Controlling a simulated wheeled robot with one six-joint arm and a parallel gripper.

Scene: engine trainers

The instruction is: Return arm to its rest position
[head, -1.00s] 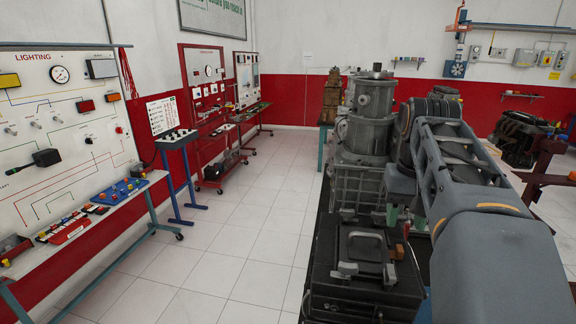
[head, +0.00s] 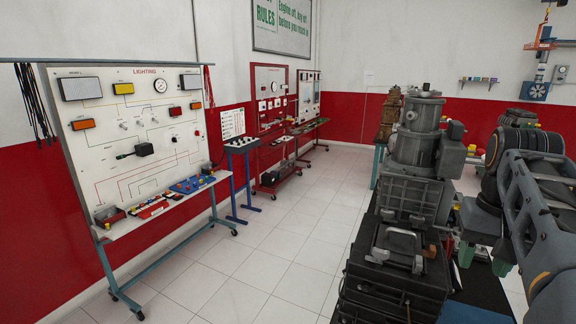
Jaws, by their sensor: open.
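My arm (head: 540,215) comes in from the right edge of the head view and is bent, with its outer part hanging down. My gripper (head: 484,258) is at its lower end, with two greenish fingertips apart and nothing visible between them. It is just right of the grey machine stack (head: 418,150), and I cannot tell whether they touch.
A dark case with a handle (head: 398,245) stands in the foreground left of my gripper. A lighting trainer board (head: 140,135) stands at the left, with red-framed trainers (head: 270,105) beyond. The white tiled floor (head: 285,240) between is clear.

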